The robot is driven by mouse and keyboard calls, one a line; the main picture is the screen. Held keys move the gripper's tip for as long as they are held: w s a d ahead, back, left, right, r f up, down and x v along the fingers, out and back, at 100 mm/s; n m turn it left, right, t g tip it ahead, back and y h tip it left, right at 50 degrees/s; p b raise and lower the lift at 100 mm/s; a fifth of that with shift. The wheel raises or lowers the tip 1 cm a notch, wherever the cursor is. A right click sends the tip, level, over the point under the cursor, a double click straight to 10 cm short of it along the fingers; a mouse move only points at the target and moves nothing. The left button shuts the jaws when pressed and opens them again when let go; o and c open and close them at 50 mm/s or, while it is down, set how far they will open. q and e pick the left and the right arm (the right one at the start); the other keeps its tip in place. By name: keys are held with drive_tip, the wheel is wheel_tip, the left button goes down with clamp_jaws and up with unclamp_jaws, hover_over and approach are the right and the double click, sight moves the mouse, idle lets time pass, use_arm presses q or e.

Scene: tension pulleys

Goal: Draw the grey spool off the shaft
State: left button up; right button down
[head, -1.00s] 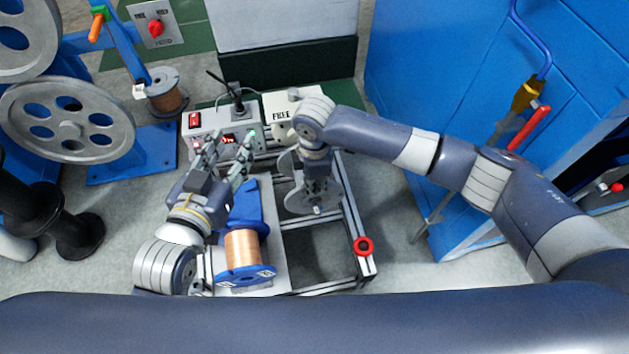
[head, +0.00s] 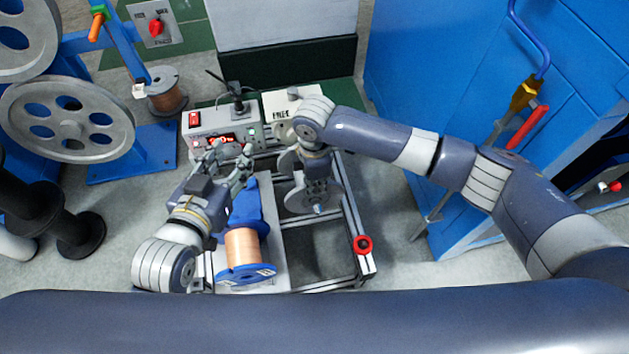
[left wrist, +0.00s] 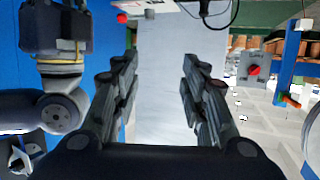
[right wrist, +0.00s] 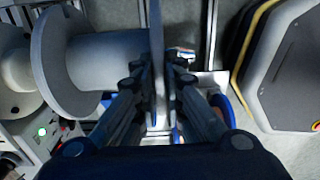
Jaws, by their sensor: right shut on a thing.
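The grey spool (head: 303,200) is at the right side of the bench frame, partly hidden behind my right gripper. In the right wrist view its flange (right wrist: 62,62) and barrel (right wrist: 108,60) show at the left, and its other flange stands edge-on between my fingers. My right gripper (right wrist: 160,75) is shut on that flange; it also shows in the head view (head: 318,185). A small tip (head: 318,208), perhaps the shaft's end, shows below it. I cannot tell how much shaft is inside the spool.
A copper-wound spool with blue flanges (head: 246,274) stands left of the grey spool. A control box (head: 219,130) with a red display and a white FREE sign (head: 287,104) stand behind. A blue cabinet (head: 420,60) fills the right.

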use_arm(q)
drive_tip(key=shift+s+f, duration=0.15)
drive_tip(key=shift+f, duration=0.1)
drive_tip(key=shift+s+a+f, duration=0.1)
drive_tip(key=shift+s+f, duration=0.05)
drive_tip(key=shift+f, duration=0.05)
use_arm(e)
drive_tip(key=shift+s, duration=0.1)
use_arm(q)
drive_tip(key=shift+s+a+f+g, duration=0.2)
drive_tip(key=shift+s+f+g, duration=0.15)
drive_tip(key=shift+f+g, duration=0.3)
use_arm(e)
drive_tip(key=shift+s, duration=0.1)
drive_tip(key=shift+p, duration=0.3)
use_arm(q)
drive_tip(key=shift+s+a+f, duration=0.1)
drive_tip(key=shift+s+f, duration=0.05)
drive_tip(key=shift+f, duration=0.05)
drive_tip(key=shift+f+y, duration=0.1)
drive_tip(key=shift+y, duration=0.2)
drive_tip(key=shift+s+f+g, duration=0.15)
drive_tip(key=shift+s+g, duration=0.05)
drive_tip(key=shift+g, duration=0.05)
use_arm(e)
drive_tip(key=shift+s, duration=0.1)
